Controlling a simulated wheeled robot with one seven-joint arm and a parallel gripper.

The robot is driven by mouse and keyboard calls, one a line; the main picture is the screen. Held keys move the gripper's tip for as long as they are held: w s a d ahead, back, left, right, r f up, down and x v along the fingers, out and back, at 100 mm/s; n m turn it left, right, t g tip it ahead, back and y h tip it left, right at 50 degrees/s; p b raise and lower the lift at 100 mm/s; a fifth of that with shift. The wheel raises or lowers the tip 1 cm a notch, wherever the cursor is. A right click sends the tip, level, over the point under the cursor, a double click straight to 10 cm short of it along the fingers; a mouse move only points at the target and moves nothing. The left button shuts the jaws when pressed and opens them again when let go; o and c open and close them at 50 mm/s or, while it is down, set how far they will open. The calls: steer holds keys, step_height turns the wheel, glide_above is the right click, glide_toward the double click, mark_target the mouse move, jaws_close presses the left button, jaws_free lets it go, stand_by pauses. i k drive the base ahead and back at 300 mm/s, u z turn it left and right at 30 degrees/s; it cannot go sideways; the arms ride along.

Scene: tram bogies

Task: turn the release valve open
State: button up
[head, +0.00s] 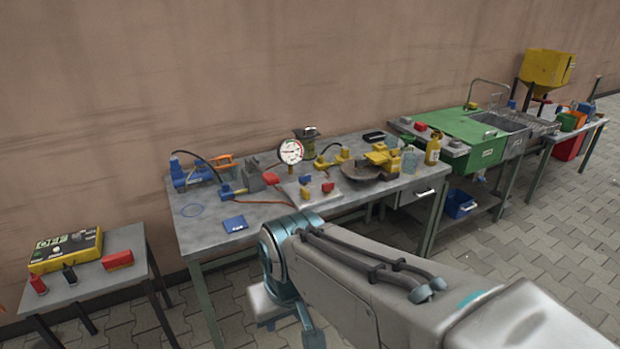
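A workbench (215,238) stands against the wall with hydraulic or pneumatic parts on it. A round white pressure gauge (291,151) stands upright near its middle. A plate with small red, blue and yellow parts (316,190) lies in front of the gauge. I cannot tell which of these small parts is the release valve. My arm reaches in from the lower right and bends down in front of the bench. My gripper's fingers do not show.
A low table (95,285) at the left holds a yellow-black box (66,250). A dark round dish (362,172) and yellow bottle (433,149) stand on the bench's right. A green sink unit (455,125) stands further right. Paved floor at the right is open.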

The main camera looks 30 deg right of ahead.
mark_target(327, 187)
steer(key=z, duration=0.5)
steer(key=i, duration=0.5)
steer(key=z, duration=0.8)
steer(key=i, duration=1.5)
steer(key=u, duration=0.7)
